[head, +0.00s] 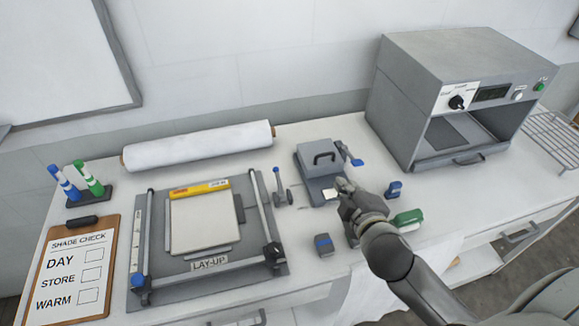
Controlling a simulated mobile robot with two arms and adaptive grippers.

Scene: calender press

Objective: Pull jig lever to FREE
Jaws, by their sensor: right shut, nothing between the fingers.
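A grey lidded jig box (318,152) with a dark handle on top stands at the middle back of the counter. A lever with a blue tip (356,161) sticks out at its right side. No FREE marking can be read, so I cannot tell for sure which one is the jig lever. My right gripper (340,186) is shut and empty, in front of the box and a little below the blue-tipped lever. My left gripper is out of view.
A lay-up frame (143,240) lies at left, beside a shade-check clipboard (75,268). A white roll (198,146) lies behind. A grey oven-like machine (455,55) stands at right.

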